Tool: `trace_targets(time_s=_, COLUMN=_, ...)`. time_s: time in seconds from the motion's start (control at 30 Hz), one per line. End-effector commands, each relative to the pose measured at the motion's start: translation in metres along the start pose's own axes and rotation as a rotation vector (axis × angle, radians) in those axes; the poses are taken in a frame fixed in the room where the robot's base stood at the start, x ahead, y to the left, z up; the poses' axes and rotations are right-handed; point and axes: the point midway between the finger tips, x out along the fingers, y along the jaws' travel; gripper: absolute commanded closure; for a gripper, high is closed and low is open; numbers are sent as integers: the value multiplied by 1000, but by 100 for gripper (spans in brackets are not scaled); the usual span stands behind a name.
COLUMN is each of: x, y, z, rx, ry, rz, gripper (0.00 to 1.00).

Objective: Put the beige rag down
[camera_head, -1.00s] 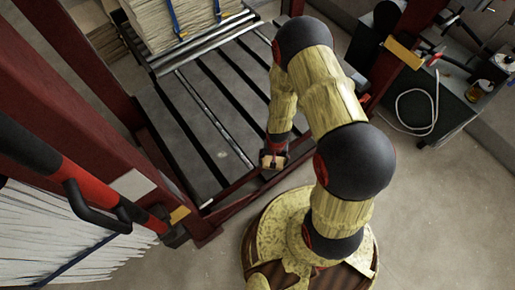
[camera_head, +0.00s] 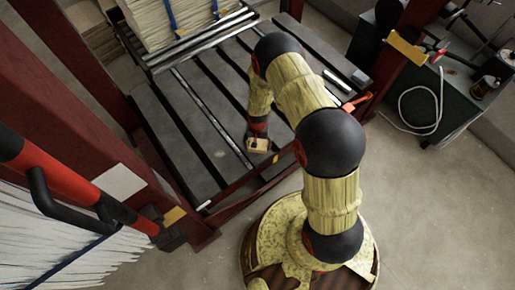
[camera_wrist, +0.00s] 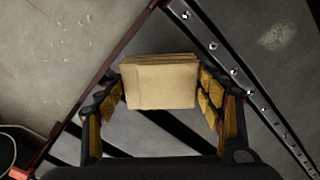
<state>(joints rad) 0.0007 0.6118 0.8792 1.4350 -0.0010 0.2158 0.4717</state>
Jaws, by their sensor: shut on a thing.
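The beige rag (camera_wrist: 160,86) shows in the wrist view as a folded, layered block between the two yellow-padded fingers of my gripper (camera_wrist: 162,98). My gripper is shut on it. In the head view my gripper (camera_head: 257,144) is over the grey slatted platform (camera_head: 190,110), near its front edge, with the rag a small tan patch at its tip. The wrist view shows slats and a metal rail beneath the rag. I cannot tell how high the rag is above the slats.
A strapped pale stack (camera_head: 160,22) stands at the platform's back. Red posts (camera_head: 90,165) rise at the left, with a red and black handle (camera_head: 75,190) in front. A dark cabinet (camera_head: 455,100) with a white cable stands at the right. Several platform slats are bare.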

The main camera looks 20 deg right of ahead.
Motion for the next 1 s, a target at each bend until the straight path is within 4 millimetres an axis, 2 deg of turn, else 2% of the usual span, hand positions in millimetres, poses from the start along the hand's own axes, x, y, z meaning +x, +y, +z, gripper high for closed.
trace_targets(time_s=0.1, x=22, y=-1, z=-1, rx=0, ry=-2, rz=1, gripper=69)
trace_targets(time_s=0.2, x=34, y=-1, z=-1, rx=0, ry=-2, rz=1, gripper=69)
trace_targets(time_s=0.6, x=38, y=-1, z=-2, rx=0, ry=-1, rz=0, gripper=69)
trace_targets(time_s=0.63, x=38, y=-1, z=-2, rx=0, ry=-1, rz=1, gripper=32)
trace_targets(time_s=0.93, x=37, y=-1, z=-2, rx=0, ry=-1, rz=0, gripper=15)
trace_targets(time_s=1.0, x=37, y=-1, z=-2, rx=-1, ry=-1, rz=0, gripper=15)
